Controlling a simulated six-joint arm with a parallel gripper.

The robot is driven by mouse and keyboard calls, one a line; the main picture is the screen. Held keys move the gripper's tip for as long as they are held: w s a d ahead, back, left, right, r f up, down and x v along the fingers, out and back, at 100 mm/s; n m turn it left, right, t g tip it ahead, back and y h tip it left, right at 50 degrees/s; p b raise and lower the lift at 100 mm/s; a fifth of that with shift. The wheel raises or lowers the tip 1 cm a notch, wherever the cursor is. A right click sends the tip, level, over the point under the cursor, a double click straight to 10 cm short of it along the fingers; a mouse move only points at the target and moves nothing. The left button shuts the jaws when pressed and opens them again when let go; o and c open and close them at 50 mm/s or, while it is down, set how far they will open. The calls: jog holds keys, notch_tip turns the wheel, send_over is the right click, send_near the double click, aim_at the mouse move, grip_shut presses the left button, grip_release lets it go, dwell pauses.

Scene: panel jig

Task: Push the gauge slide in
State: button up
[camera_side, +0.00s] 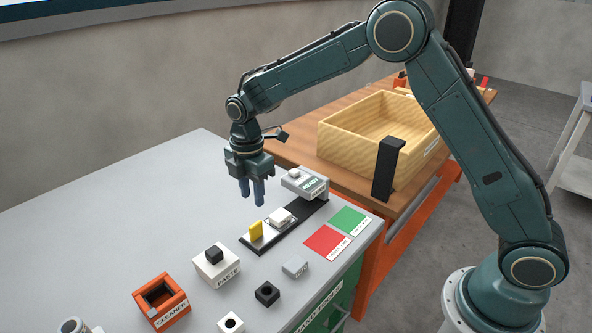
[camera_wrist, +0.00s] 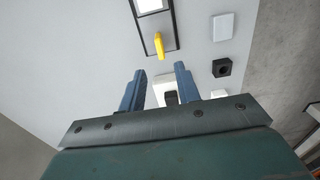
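The gauge slide (camera_side: 270,231) is a light plate on a dark rail, with an upright yellow tab (camera_side: 256,230) at its near end and a white block (camera_side: 281,217) behind the tab. The grey gauge housing (camera_side: 305,183) stands at the rail's far end, and the slide sticks out from it. The yellow tab (camera_wrist: 159,46) also shows in the wrist view, beyond my fingertips. My gripper (camera_side: 253,201) points down, with its two fingers apart and nothing held. It hangs above the table, clear of the slide. The housing is outside the wrist view.
The paste block (camera_side: 216,265) with a black knob stands near the slide's near end. An orange cleaner box (camera_side: 161,301), a black block (camera_side: 267,293) and a grey block (camera_side: 295,267) stand nearby. Red (camera_side: 327,241) and green (camera_side: 348,220) pads lie right. The left table is clear.

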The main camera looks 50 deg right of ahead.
aim_at(256, 223)
notch_tip(256, 223, down, 11)
jog(key=shift+r, duration=0.1)
dwell(0.4)
grip_shut()
